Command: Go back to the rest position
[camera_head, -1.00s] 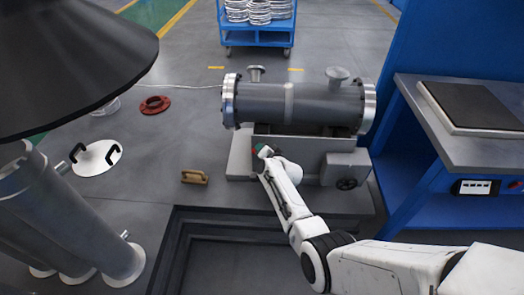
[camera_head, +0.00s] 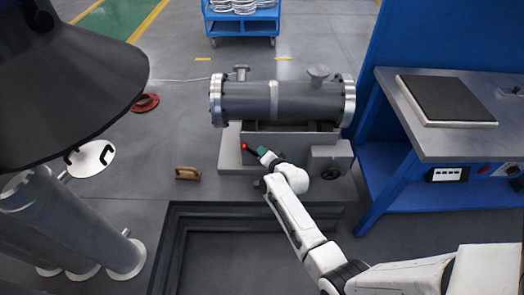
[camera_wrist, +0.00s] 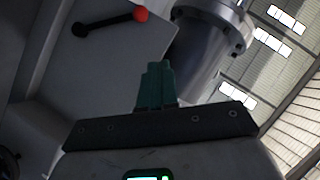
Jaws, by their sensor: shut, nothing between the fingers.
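My gripper (camera_head: 263,153) is in front of the grey stand under the flanged shell (camera_head: 282,101). Its green fingers are closed together and empty, as the wrist view shows (camera_wrist: 156,78). A black lever with a red knob (camera_head: 245,147) is on the front of the stand, just left of my gripper. In the wrist view the lever (camera_wrist: 110,22) lies apart from the fingers, up and to the left. Part of the shell (camera_wrist: 208,42) shows behind the fingers there.
A handwheel (camera_head: 331,172) is to the right of my gripper. A recessed pit (camera_head: 245,262) lies below my arm. A blue bench (camera_head: 440,140) stands at the right, large grey pipework (camera_head: 75,225) at the left. A brown handled block (camera_head: 187,173) lies on open floor.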

